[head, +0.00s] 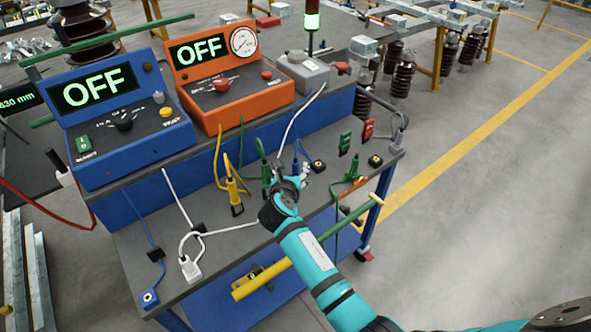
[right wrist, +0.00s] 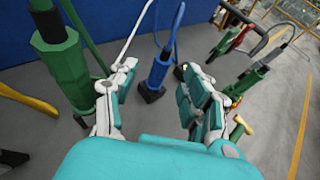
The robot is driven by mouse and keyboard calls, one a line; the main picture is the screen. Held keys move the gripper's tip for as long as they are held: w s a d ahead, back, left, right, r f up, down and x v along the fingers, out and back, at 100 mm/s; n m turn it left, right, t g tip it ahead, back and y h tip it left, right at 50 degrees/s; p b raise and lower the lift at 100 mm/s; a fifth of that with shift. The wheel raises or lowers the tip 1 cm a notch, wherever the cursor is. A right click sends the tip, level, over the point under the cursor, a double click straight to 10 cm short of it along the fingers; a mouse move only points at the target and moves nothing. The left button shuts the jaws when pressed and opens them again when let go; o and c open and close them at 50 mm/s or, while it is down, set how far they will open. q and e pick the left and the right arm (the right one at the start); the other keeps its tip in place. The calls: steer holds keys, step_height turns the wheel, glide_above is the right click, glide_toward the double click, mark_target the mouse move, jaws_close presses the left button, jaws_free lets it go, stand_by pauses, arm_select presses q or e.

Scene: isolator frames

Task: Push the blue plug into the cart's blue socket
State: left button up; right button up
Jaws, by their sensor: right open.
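The blue plug (right wrist: 158,70) stands upright in a dark base in the right wrist view, a blue cable rising from its top. It lies between the spread fingers of my right gripper (right wrist: 160,82), with no clear contact. In the head view the right gripper (head: 290,180) is over the cart's top and hides most of the plug; the blue cable (head: 303,153) shows beside it. A blue-ringed socket (head: 150,298) is at the cart top's front left corner. My left gripper is not in view.
Close to the gripper stand a green plug (right wrist: 65,65) and another green plug (right wrist: 245,80). A yellow plug (head: 233,190) and a white plug (head: 190,268) are on the cart top (head: 235,255). Blue (head: 118,120) and orange (head: 230,90) boxes, both reading OFF, stand behind. A yellow handle (head: 300,255) runs in front.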

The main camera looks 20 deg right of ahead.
mark_target(295, 166)
steer(key=shift+x, duration=2.75)
steer(key=shift+s+d, duration=0.1)
jaws_close()
